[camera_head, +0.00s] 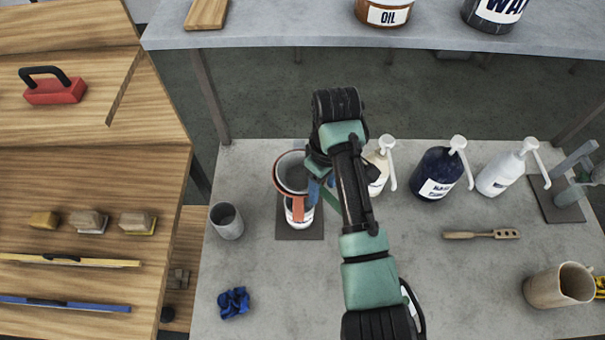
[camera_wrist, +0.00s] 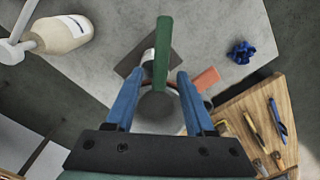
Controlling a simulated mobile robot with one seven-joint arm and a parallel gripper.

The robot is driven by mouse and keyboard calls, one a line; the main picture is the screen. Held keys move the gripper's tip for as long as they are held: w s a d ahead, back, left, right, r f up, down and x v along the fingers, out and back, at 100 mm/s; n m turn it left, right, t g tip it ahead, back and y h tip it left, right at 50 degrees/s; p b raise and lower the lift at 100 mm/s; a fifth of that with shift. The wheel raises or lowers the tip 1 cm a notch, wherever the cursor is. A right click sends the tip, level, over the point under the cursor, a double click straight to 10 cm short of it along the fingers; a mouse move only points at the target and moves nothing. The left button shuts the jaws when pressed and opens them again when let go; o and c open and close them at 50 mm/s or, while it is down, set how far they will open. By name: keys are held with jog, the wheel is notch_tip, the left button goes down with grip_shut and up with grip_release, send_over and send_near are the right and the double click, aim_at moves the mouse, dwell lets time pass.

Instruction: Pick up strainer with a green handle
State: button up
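The strainer's green handle (camera_wrist: 162,50) stands out lengthwise between the two blue fingers of my gripper (camera_wrist: 159,74) in the wrist view. A gap shows on each side of the handle, so my gripper is open. A dark round bowl (camera_wrist: 157,105) lies below the handle, partly hidden. In the head view, my gripper (camera_head: 322,186) is above the dark mat, and a bit of green handle (camera_head: 329,221) shows beside the fingers. An orange-rimmed grey bowl (camera_head: 291,171) with an orange handle (camera_head: 298,208) is just left of it; my arm hides the rest.
A white can (camera_head: 299,216) stands on the dark mat (camera_head: 285,233), close to the fingers. A grey cup (camera_head: 226,221) and a blue cloth (camera_head: 234,302) are to the left. Pump bottles, including a dark blue one (camera_head: 437,174), stand to the right. The bench's front middle is mostly clear.

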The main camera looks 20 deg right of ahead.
grip_shut()
